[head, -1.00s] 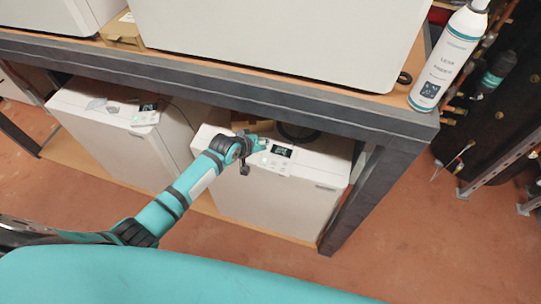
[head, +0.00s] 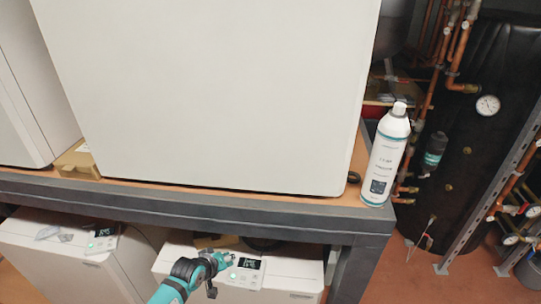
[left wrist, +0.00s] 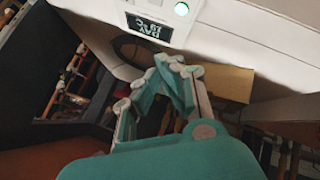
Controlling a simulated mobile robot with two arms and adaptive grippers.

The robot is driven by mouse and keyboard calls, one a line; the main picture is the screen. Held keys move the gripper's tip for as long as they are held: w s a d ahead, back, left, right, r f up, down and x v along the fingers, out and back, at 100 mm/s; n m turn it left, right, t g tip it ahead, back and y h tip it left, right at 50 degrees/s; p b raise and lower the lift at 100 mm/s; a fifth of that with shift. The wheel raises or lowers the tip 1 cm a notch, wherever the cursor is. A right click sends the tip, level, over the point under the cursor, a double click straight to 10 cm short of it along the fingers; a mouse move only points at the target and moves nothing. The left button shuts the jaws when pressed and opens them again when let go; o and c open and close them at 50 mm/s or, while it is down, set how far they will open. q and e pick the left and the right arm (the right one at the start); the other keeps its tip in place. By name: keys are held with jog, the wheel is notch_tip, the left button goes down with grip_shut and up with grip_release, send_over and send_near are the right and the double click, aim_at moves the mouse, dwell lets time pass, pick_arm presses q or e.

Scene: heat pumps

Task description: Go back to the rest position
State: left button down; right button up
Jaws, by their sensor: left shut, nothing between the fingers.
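My left gripper (head: 226,259) is teal and black and is at the top front of the right-hand lower white heat pump (head: 180,257), just left of its dark display (head: 247,264). In the left wrist view, the gripper's fingers (left wrist: 168,68) are closed together with nothing between them. Whether the fingers touch the panel I cannot tell. My right gripper is in neither view.
A shelf edge (head: 200,207) runs just above my left arm. A large white unit (head: 210,90) and a spray bottle (head: 386,155) stand on the shelf. Another white heat pump (head: 60,250) is at the lower left. Copper pipes and a black tank (head: 470,150) are at the right.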

pick_arm(q)
jog(key=s+d+r+m+g, duration=0.1)
jog(key=s+m, duration=0.1)
jog(key=s, duration=0.6)
jog(key=s+d+r+m+g, duration=0.1)
jog(key=s+d+m+g, duration=0.1)
jog(key=s, duration=0.6)
jog(key=s+a+r+m+g+y, duration=0.1)
jog(key=s+a+r+y, duration=0.2)
jog(key=s, duration=0.5)
jog(key=s+a+r+m+g, duration=0.1)
jog(key=s+a+r+m, duration=0.2)
jog(key=s, duration=0.6)
notch_tip(320, 180, down, 34)
jog(key=s+r+g+b, duration=0.1)
jog(key=s+b, duration=0.1)
jog(key=b, duration=0.5)
jog(key=s+a+f+g+b, duration=0.1)
jog(key=s+f+b, duration=0.3)
jog(key=s+f, duration=1.2)
notch_tip(320, 180, down, 3)
jog(key=shift+a+f+n+g, duration=0.1)
jog(key=shift+a+n+g, duration=0.2)
jog(key=shift+a, duration=0.5)
jog(key=shift+s, duration=0.1)
